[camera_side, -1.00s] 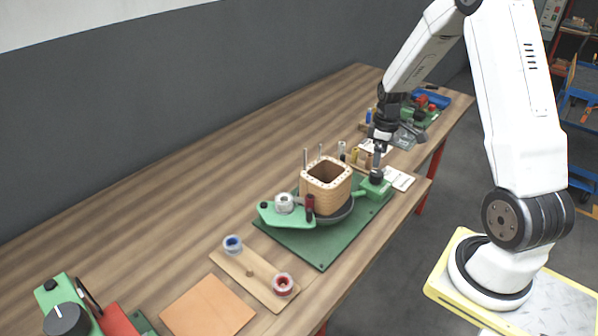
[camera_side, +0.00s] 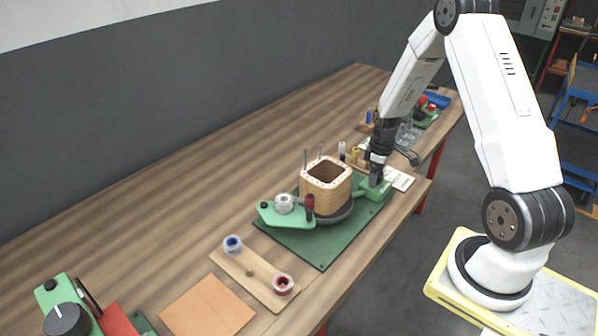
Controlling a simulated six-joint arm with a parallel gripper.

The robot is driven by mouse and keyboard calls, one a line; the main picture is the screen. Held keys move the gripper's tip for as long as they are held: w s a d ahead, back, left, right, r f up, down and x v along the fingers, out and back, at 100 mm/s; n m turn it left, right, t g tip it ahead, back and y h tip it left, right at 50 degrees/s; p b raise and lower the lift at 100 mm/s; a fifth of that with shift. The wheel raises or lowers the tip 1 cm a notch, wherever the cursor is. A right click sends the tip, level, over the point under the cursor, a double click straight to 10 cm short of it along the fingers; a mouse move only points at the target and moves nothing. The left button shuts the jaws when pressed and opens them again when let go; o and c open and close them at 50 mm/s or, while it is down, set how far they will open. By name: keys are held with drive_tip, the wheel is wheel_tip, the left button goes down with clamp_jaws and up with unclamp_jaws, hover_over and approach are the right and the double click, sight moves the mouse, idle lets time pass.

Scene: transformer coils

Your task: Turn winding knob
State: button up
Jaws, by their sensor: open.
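The winding fixture has a green base plate (camera_side: 312,244) with a square, tan coil former (camera_side: 326,184) standing upright on a dark round turntable. A green block (camera_side: 370,192) sits at the fixture's right end. The dark winding knob on top of this block, seen a second ago, is now hidden behind my gripper (camera_side: 376,180). My gripper points down right at the block's top, its fingers around or just above the knob. The fingers are small and dark here, and I cannot tell whether they touch the knob.
A wooden board with a blue spool (camera_side: 232,244) and a red spool (camera_side: 283,284) lies in front of the fixture. An orange-brown pad (camera_side: 207,306) and a green device with a black knob (camera_side: 66,320) are at the lower left. Small bobbins (camera_side: 354,155) stand behind the gripper.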

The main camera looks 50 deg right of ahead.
clamp_jaws()
